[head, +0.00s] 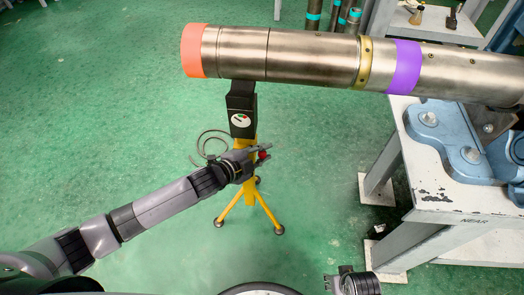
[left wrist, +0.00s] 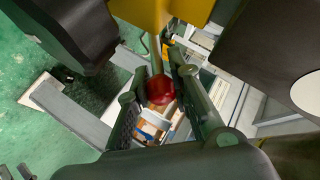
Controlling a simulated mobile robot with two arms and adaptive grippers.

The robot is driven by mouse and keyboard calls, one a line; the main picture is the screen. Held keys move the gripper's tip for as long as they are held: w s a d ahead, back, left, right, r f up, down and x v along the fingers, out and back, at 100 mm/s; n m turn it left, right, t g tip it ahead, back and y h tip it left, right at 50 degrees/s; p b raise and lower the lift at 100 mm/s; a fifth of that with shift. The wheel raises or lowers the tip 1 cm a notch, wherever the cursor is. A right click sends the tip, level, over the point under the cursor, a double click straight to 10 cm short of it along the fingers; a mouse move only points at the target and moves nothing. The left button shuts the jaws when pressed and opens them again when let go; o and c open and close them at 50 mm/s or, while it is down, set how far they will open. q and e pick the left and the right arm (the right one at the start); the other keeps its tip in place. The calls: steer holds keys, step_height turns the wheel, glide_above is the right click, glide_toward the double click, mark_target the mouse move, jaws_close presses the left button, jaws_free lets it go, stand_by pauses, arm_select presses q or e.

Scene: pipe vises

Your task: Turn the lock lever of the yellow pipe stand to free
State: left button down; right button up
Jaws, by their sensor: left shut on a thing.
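The yellow pipe stand (head: 249,196) stands on three spread legs on the green floor, below the left end of a large metal pipe (head: 310,57). Its black head (head: 242,98) carries a round white dial (head: 241,120) with red and green marks. My left gripper (head: 264,155) is at the upper part of the stand, shut on the lock lever's red knob (head: 262,155). In the left wrist view, the red knob (left wrist: 160,90) sits between the two fingers, below a yellow part of the stand. My right gripper (head: 340,282) shows partly at the bottom edge; its fingers are unclear.
The pipe has an orange end band (head: 193,51) and a purple band (head: 405,66). A worn white table (head: 435,192) with blue vise parts (head: 445,130) stands at right. A grey cable (head: 205,140) lies behind the stand. Floor left of the stand is clear.

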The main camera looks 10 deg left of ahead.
arm_select(q)
steer(key=shift+r, duration=0.1)
steer(key=c, duration=1.4)
jaws_free()
steer(key=v, duration=1.2)
steer(key=shift+a, duration=0.1)
steer(key=shift+c, duration=0.3)
